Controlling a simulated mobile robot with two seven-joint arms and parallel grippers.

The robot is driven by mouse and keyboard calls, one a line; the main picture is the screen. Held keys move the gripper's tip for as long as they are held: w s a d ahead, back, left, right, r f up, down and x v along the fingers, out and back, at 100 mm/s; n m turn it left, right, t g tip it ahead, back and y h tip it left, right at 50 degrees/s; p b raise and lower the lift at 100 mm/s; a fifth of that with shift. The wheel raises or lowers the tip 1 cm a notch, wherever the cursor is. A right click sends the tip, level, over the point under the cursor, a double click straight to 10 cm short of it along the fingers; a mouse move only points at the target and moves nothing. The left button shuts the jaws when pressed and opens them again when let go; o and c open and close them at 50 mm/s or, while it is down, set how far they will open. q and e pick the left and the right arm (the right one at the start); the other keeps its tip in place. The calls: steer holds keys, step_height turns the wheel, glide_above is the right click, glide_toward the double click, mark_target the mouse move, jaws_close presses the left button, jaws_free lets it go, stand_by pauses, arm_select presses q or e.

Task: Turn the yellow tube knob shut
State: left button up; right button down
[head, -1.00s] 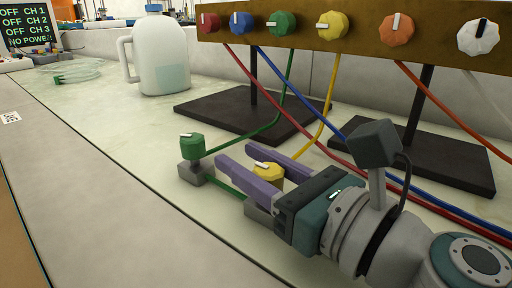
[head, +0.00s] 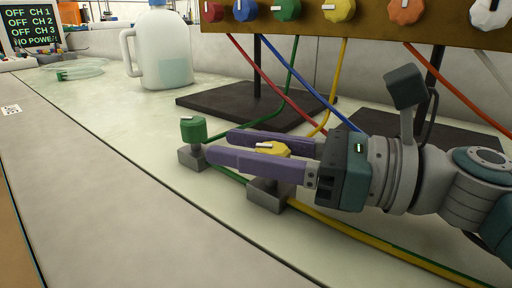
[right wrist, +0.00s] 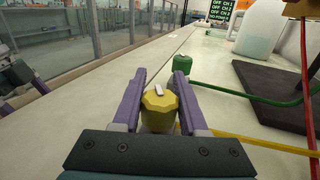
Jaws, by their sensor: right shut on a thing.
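The yellow tube knob (head: 272,149) sits on a small grey block (head: 268,195) on the pale bench. Its white mark lies roughly crosswise in the head view and points away, slightly tilted, in the right wrist view. My right gripper (head: 221,146) reaches in from the right with its purple fingers along both sides of the knob. It is shut on the knob, which also shows between the fingers in the right wrist view (right wrist: 158,108). The fingertips extend past the knob. A yellow tube (head: 380,249) runs from the block to the lower right.
A green knob (head: 193,130) on its own block stands just beyond the fingertips. Several coloured knobs line a brown panel (head: 400,38) above dark base plates (head: 230,103). A white jug (head: 163,55) stands behind. The bench's front left is clear.

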steer(key=shift+g, duration=0.3)
steer(key=shift+c, duration=2.2)
jaws_free()
steer(key=p+v, duration=0.1)
steer(key=v, duration=0.9)
steer(key=shift+p, duration=0.4)
